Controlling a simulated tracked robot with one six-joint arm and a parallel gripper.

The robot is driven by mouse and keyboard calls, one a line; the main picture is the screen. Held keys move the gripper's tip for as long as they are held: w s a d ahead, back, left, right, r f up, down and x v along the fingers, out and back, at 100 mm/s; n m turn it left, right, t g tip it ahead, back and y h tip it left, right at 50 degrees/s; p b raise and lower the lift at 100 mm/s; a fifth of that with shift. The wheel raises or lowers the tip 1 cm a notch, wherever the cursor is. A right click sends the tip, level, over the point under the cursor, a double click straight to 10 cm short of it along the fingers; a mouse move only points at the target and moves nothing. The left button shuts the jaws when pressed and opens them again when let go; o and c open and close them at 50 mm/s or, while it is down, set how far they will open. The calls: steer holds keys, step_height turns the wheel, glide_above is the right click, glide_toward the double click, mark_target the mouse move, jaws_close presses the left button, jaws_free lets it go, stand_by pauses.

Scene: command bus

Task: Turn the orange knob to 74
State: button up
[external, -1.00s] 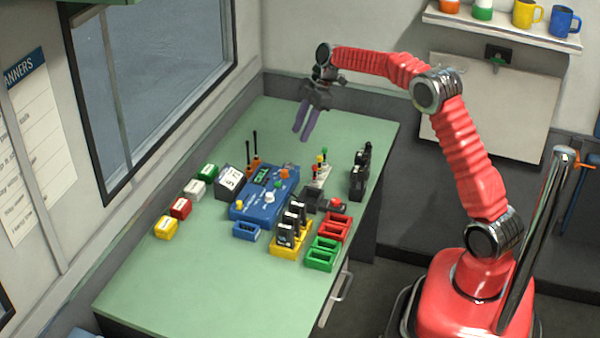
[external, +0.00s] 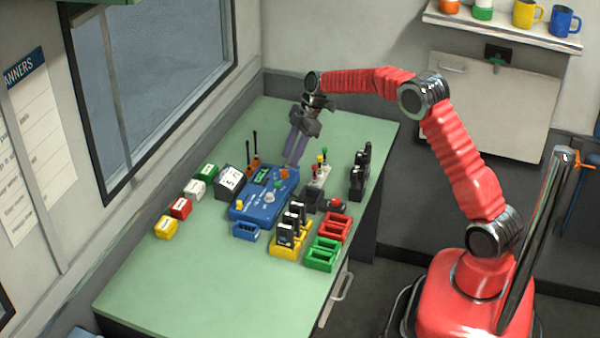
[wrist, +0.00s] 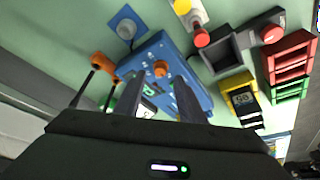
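The orange knob (external: 284,173) sits at the far right corner of a blue control box (external: 251,213) on the green table. In the wrist view the orange knob (wrist: 161,69) shows just beyond my fingertips, roughly between them. My gripper (external: 292,163) points down above the knob's end of the box, with its purple fingers apart and nothing between them. In the wrist view my gripper (wrist: 158,82) also shows a gap between its fingers. The fingers appear clear of the knob. A green display (external: 261,175) is on the box; I cannot read its number.
A white knob (external: 269,198) is on the same box. The table's front left is clear.

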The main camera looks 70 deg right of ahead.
mark_target(286, 170)
steer(key=shift+x, duration=2.2)
jaws_close()
